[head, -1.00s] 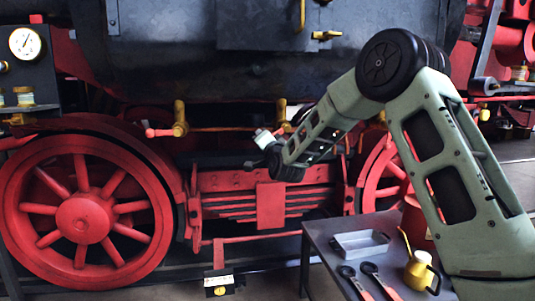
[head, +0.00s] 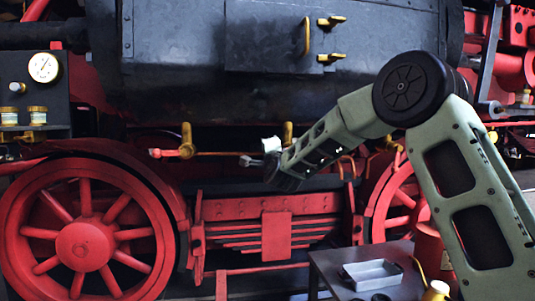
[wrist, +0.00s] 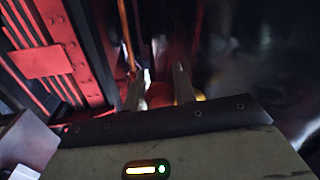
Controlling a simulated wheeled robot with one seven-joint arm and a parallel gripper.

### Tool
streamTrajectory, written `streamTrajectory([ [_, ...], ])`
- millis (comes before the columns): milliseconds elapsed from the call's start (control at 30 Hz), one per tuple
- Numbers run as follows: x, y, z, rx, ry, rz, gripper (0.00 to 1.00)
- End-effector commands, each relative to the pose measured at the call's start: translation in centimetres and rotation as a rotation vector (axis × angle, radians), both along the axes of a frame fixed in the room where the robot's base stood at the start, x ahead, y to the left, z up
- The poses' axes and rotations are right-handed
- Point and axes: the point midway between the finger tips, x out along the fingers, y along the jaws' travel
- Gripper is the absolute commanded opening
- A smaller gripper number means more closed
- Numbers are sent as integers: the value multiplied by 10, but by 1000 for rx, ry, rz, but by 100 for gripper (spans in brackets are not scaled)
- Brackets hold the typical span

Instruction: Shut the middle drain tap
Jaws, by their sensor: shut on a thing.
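The middle drain tap shows its brass body (head: 287,133) in the head view, on the pipe below the dark boiler side, partly hidden by my arm. My gripper (head: 257,158) is at this tap, just below and left of the brass body. In the wrist view my gripper (wrist: 158,88) has its two pale fingers closed around a red knob (wrist: 159,97), seemingly the tap's handle end. A bit of brass shows beside the right finger. The handle's exact angle is hard to tell.
The left drain tap (head: 186,141) has its red-knobbed handle pointing left. Red wheels (head: 85,240) and a red spring frame (head: 275,228) stand below. A table (head: 335,270) with a metal tray (head: 371,274) is at lower right. A gauge panel (head: 44,68) is at left.

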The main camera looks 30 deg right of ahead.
Motion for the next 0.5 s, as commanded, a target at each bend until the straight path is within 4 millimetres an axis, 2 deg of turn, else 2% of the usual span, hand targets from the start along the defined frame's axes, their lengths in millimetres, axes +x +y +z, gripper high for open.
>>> streamTrajectory([
  [300,0,-1,2,2,-5,-2,0],
  [333,0,-1,2,2,-5,-3,32],
  [367,0,-1,2,2,-5,-2,41],
  [400,0,-1,2,1,-5,-2,48],
  [500,0,-1,2,1,-4,-2,48],
])
